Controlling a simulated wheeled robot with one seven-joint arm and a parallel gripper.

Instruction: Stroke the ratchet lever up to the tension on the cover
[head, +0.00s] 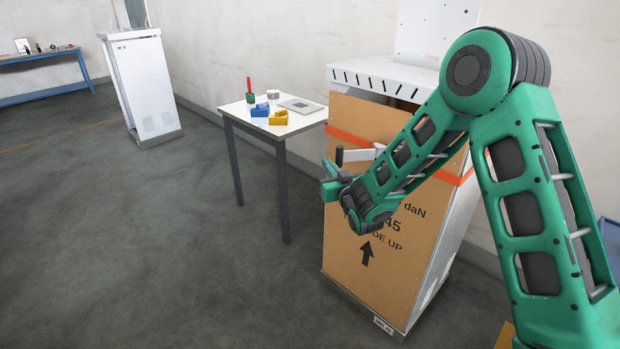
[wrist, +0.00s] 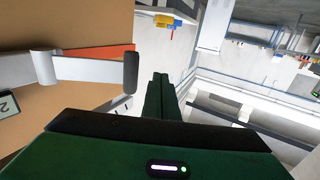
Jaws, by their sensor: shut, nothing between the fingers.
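The ratchet lever (head: 358,155) is a pale metal bar with a dark grip at its left end, standing out from the orange strap (head: 349,138) on the cover. The lever also shows in the wrist view (wrist: 92,70), its dark grip just left of my fingers. The cover (head: 350,270) is brown board printed with "daN", "45" and an up arrow. My gripper (head: 328,178) is shut and empty, just below and left of the lever's grip in the head view. In the wrist view its green fingers (wrist: 158,86) are together; I cannot tell whether they touch the grip.
A small grey display (wrist: 8,107) shows at the left edge of the wrist view, mostly cut off. A white table (head: 240,112) with blue and yellow parts stands left of the covered unit. A white cabinet (head: 142,85) stands further back. The floor at left is clear.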

